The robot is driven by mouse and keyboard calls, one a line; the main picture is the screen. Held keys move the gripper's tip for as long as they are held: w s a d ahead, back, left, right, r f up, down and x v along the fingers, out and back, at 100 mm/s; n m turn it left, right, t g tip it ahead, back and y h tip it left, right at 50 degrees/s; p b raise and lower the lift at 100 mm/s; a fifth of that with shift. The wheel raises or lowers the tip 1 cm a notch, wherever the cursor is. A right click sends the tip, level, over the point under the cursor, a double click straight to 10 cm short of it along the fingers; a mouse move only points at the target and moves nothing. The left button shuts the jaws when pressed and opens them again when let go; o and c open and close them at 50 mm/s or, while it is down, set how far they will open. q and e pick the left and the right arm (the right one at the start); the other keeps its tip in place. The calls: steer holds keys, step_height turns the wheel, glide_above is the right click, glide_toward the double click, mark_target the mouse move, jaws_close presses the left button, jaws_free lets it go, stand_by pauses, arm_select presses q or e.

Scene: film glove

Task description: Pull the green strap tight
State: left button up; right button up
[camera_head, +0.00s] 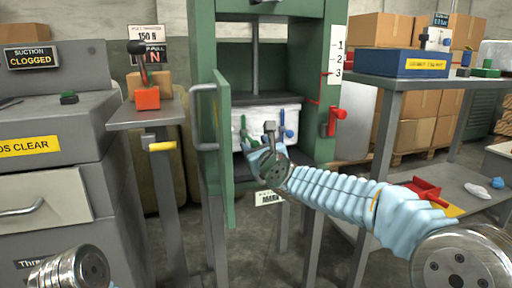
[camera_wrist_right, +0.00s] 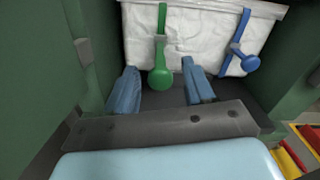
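The green strap (camera_wrist_right: 161,45) hangs down the front of a white wrapped bale (camera_wrist_right: 200,35) and ends in a round green knob (camera_wrist_right: 160,78). In the head view the strap (camera_head: 243,122) shows partly above my right gripper (camera_head: 260,143), which reaches into the green press. In the right wrist view the blue fingers of my right gripper (camera_wrist_right: 160,70) are apart, one on each side of the green strap's lower end. I see no finger closed on it. My left gripper is out of view; only a metal part of my left arm shows at bottom left.
A blue strap (camera_wrist_right: 238,38) with a knob hangs right of the green one. The press's green door (camera_head: 223,150) stands open on the left. A red handle (camera_head: 335,121) is on the right post. A shelf table (camera_head: 400,83) stands to the right.

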steer(key=b+v, duration=0.1)
steer(key=v, duration=1.3)
